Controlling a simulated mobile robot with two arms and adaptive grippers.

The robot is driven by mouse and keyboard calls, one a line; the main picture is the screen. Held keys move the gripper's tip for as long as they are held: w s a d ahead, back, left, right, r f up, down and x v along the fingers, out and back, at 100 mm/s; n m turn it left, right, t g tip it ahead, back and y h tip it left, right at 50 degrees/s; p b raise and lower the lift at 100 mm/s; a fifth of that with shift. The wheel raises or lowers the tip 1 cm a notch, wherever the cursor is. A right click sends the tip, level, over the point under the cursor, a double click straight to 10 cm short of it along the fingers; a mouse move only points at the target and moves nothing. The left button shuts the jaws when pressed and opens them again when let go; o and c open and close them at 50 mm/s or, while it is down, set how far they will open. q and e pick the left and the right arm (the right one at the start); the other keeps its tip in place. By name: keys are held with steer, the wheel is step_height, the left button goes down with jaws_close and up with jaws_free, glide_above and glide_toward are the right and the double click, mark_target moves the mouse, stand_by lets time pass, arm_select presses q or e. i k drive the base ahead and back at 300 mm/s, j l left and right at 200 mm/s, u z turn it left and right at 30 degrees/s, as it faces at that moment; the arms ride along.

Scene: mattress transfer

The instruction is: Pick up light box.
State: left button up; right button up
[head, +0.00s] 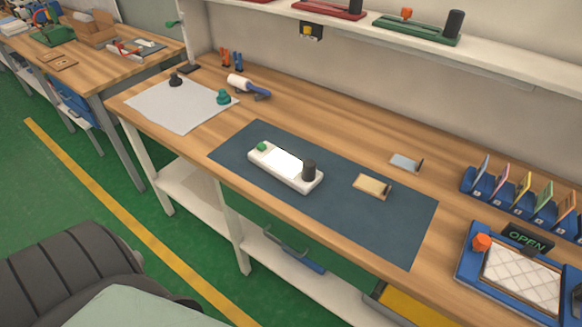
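A white box with a bright, glowing top panel (283,162), which looks like the light box, lies flat on the dark blue mat (350,222) on the wooden workbench. It has a green knob at its left end and a black upright cylinder at its right end. Nothing is holding it. Neither my left nor my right gripper is in view.
A small tan block (371,186) lies on the mat to the right of the box. A grey sheet (178,110) and roller (248,86) are at the left. A blue rack (520,205) and a blue-framed "OPEN" station (522,283) fill the right end. A shelf (350,30) runs behind.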

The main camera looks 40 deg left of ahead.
mark_target(303, 176)
steer(key=u, duration=1.35)
steer(key=i+j, duration=0.7)
steer(key=j, duration=0.1)
